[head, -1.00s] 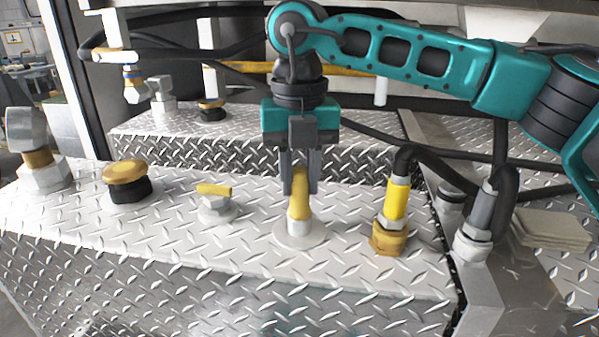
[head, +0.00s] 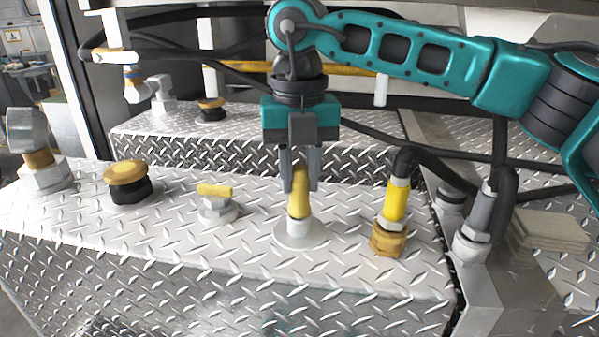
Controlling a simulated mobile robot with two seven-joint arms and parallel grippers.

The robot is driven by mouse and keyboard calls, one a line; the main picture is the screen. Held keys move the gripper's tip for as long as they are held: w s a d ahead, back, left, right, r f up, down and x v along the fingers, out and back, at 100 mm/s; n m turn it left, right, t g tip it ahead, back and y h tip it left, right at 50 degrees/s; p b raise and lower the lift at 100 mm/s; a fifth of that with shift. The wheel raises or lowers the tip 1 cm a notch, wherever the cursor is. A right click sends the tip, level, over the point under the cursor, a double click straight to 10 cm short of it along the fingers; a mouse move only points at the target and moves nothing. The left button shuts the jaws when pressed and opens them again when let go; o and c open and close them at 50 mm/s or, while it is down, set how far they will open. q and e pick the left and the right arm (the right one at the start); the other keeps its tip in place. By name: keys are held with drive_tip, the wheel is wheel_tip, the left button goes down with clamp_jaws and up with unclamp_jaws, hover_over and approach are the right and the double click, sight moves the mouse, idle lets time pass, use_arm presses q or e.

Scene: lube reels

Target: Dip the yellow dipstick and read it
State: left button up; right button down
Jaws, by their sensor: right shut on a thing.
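The yellow dipstick handle (head: 299,205) stands upright in a pale round socket (head: 300,234) on the diamond-plate deck. My right gripper (head: 300,187) points straight down over it, with its two grey fingers shut on the upper part of the handle. The handle's lower end sits at the white collar of the socket. The dipstick's rod is hidden, so no mark on it shows. My left gripper is not in view.
A yellow T-handle fitting (head: 216,200) and a yellow-capped black filler (head: 128,182) stand to the left. A yellow hose coupling (head: 394,215) stands close on the right, with a grey hose fitting (head: 478,222) beyond. Black hoses (head: 440,160) run behind. The deck's front strip is clear.

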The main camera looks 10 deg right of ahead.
use_arm(q)
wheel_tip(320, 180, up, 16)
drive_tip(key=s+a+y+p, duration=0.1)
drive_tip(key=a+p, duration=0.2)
drive_tip(key=p, duration=1.7)
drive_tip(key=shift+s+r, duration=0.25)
use_arm(e)
wheel_tip(320, 180, up, 29)
drive_tip(key=shift+f, duration=0.15)
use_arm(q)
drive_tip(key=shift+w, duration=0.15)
use_arm(e)
drive_tip(key=shift+f, duration=0.1)
